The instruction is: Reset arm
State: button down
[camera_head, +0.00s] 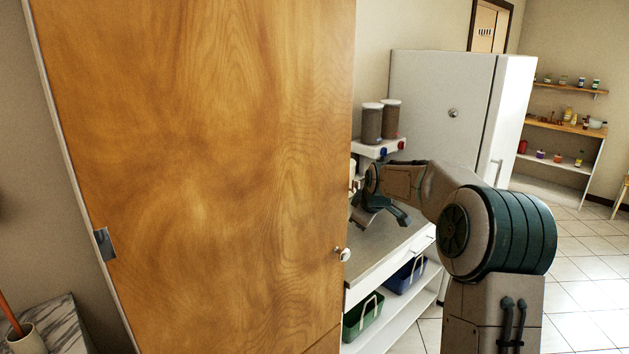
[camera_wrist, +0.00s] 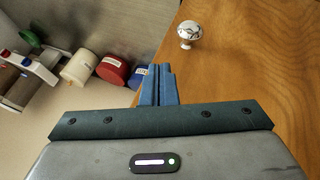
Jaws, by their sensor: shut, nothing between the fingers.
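My gripper (camera_wrist: 157,84) is in the wrist view with its two blue fingers pressed together and nothing between them. Its tips are over the edge of a wooden door (camera_wrist: 250,60), below and left of a shiny round knob (camera_wrist: 189,32), and apart from the knob. In the head view my arm bends from the right towards the counter behind the door (camera_head: 200,150). The fingertips cannot be made out there, as the door's edge hides part of that area. The door's knob also shows in the head view (camera_head: 341,254).
The door stands large in the left half of the head view. A counter (camera_head: 385,240) behind it carries a dispenser (camera_head: 380,148) with two canisters. Green (camera_head: 363,318) and blue (camera_head: 405,275) baskets sit below. A white fridge (camera_head: 440,100) stands behind. Floor at right is clear.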

jog(key=s+a+f+m+g+b, duration=0.1)
jog(key=s+m, duration=0.4)
jog(key=s, duration=1.6)
jog(key=s+a+f+m+g+b, duration=0.2)
jog(key=s+m, duration=0.3)
jog(key=s, duration=1.7)
jog(key=shift+a+f+h+b, duration=0.35)
jog(key=shift+a+f+h, duration=0.1)
jog(key=shift+a, duration=0.1)
